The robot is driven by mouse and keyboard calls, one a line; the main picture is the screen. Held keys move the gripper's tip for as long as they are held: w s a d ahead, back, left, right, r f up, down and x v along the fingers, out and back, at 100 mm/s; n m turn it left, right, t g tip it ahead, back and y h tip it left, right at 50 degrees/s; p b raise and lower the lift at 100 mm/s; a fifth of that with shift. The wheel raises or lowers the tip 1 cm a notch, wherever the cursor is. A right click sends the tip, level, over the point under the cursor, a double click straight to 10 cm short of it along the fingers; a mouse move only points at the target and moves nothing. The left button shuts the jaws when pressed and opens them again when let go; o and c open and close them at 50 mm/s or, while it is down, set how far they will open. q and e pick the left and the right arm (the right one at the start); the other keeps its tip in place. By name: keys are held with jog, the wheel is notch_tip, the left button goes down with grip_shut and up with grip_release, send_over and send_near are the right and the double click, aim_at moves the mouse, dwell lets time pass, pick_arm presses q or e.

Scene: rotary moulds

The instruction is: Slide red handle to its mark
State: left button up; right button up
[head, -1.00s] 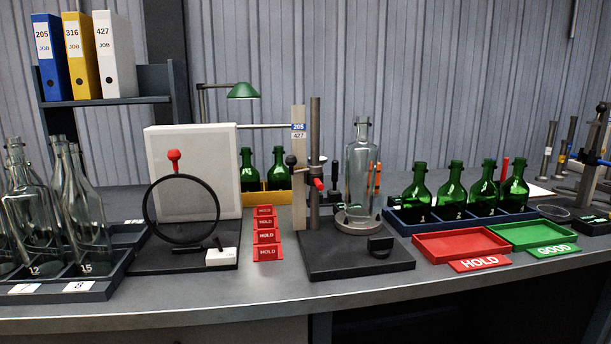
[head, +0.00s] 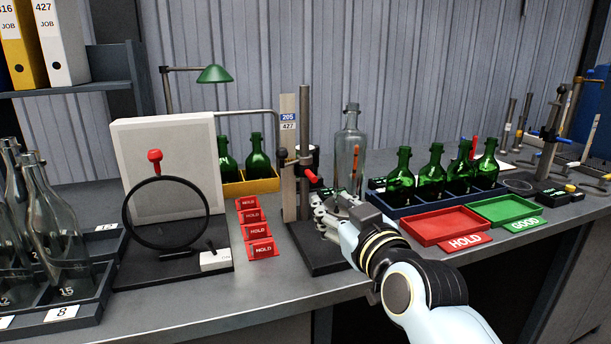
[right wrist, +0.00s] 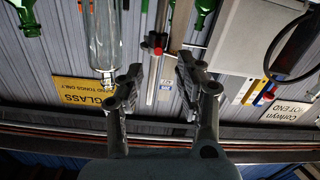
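A red handle (head: 311,177) sticks out from the clamp on the upright post (head: 304,130) of the dark stand. In the right wrist view the red handle (right wrist: 157,50) shows beyond the fingers, apart from them. Beside the post is a pale scale strip (head: 289,165) with a blue 205 label (head: 288,117) and a white 427 label (head: 288,126); the handle sits below both. My right gripper (head: 326,214) is over the stand's base, below the handle. Its fingers (right wrist: 160,82) are spread and empty. My left gripper is out of view.
A clear bottle (head: 350,130) stands right of the post, close to my right gripper. Red HOLD blocks (head: 261,249) lie between. Green bottles (head: 430,172) and red (head: 446,226) and green (head: 506,209) trays are right.

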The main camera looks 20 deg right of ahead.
aim_at(316, 181)
jog(key=shift+t, duration=0.3)
jog(key=w+b, duration=0.1)
jog(key=w, duration=0.2)
jog(key=w+b, duration=0.1)
jog(key=w, duration=0.3)
jog(key=w+b, duration=0.1)
jog(key=w, duration=0.2)
jog(key=shift+w+a+r, duration=0.15)
jog(key=shift+a+r, duration=0.05)
jog(key=shift+r, duration=0.05)
jog(key=shift+w+r+b, duration=0.15)
jog(key=shift+w+b, duration=0.35)
jog(key=shift+w, duration=0.15)
grip_shut()
